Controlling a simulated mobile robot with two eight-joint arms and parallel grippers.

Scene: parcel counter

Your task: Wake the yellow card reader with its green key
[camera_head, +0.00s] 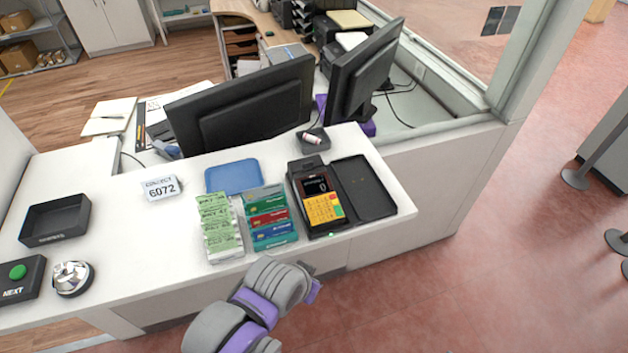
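The yellow card reader (323,207) lies in a black open case or cradle on the white counter, right of centre. Its dark screen (316,185) shows small pale marks. The yellow keypad faces up, with a green key (339,211) at its lower right. A grey and purple arm of mine comes in from the bottom, left of the middle, and looks like the left one. Its end, with the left gripper (308,270), is near the counter's front edge, below the reader and apart from it. Its fingers are not clear. My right gripper is not in view.
Left of the reader are stacked coloured card packs (268,218), green slips (220,225) and a blue tray (233,177). The black lid (363,188) lies right of it. A small dark dish (313,140) and two monitors (240,105) stand behind. A bell (72,278) is far left.

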